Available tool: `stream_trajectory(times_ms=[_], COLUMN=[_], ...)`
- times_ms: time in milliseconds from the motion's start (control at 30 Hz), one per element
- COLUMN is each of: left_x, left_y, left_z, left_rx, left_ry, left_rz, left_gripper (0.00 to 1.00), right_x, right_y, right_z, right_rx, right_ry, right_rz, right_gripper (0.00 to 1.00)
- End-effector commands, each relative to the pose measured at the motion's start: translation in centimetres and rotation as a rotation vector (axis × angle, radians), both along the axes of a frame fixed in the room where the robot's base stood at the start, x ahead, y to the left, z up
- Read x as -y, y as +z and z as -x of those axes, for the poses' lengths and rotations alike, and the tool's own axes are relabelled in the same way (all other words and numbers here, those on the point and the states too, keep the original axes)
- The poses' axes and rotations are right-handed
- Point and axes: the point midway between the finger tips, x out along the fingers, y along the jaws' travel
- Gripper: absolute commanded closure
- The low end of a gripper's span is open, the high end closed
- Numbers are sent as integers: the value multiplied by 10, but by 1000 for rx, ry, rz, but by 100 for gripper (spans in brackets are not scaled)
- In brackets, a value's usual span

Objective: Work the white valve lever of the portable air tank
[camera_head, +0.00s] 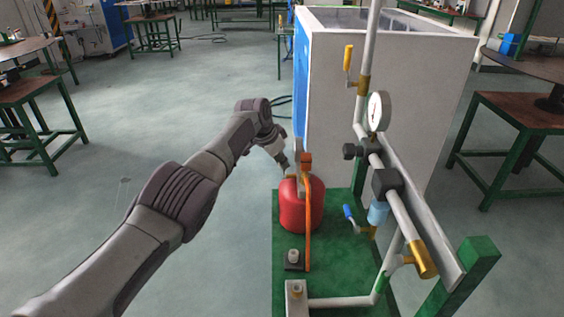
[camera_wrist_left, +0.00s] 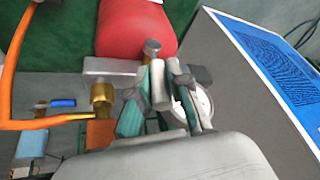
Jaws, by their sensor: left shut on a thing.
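The portable air tank is a red cylinder (camera_head: 301,207) upright on a green base. Its red body also shows at the top of the left wrist view (camera_wrist_left: 135,28). My left gripper (camera_head: 285,166) is at the tank's top fittings, on their left side. In the left wrist view its fingers (camera_wrist_left: 163,85) are closed around the white valve lever (camera_wrist_left: 160,84), which shows as a pale rod between them. In the head view the gripper and fittings hide the lever. A round gauge (camera_wrist_left: 204,106) is partly hidden behind the fingers. My right gripper is not in view.
An orange hose (camera_head: 307,240) runs down in front of the tank. Right of it are pipes with a gauge (camera_head: 378,111), a blue-handled valve (camera_head: 349,214) and a yellow-handled valve (camera_head: 348,58). A large grey cabinet (camera_head: 400,90) stands behind.

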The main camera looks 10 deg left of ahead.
Motion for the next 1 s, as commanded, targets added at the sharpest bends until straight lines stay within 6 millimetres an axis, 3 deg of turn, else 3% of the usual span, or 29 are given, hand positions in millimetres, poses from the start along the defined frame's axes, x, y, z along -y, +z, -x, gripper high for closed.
stream_trajectory(times_ms=[33,67,200,667,867,1000], left_x=[1,1,1,-1,-6,-13], left_y=[-2,-2,-2,5,21,44], left_z=[1,1,1,1,8,18], left_rx=[-5,-5,-4,2,3,4], left_ry=[-1,-1,-1,-2,-2,-2], left_rz=[1,1,0,1,1,0], left_gripper=[100,81,57,57,57,57], right_x=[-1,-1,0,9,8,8], right_y=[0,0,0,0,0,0], right_z=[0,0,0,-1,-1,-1], right_rx=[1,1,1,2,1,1], right_ry=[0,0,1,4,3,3], right_rz=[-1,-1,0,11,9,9], right_gripper=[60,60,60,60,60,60])
